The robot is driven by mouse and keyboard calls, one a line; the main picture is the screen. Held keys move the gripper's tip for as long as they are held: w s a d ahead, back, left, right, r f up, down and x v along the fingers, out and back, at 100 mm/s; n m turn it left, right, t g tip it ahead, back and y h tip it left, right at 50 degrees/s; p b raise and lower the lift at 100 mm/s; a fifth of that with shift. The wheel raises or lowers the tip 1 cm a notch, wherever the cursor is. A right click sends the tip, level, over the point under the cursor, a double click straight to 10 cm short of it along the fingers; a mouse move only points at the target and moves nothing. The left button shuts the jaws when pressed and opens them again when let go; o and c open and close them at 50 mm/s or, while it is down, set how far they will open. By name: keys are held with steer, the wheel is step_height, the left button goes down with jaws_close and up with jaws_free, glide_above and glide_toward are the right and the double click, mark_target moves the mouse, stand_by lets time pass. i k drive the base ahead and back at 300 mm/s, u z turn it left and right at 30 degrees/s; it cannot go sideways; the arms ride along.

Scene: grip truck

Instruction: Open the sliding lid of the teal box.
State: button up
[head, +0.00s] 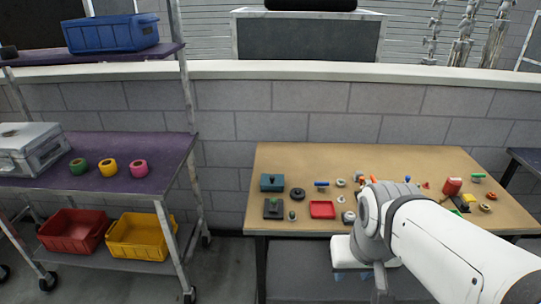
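The wooden table (420,161) holds a dark block (273,209), a black ring (298,194), a red tray (322,209) and several small parts. My arm hides part of its right side. A purple-topped cart (110,186) stands left, with a floor gap between.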

mark_target(266, 180)
steer(key=z, duration=0.05)
steer(key=i, duration=0.9)
steer(key=u, duration=0.05)
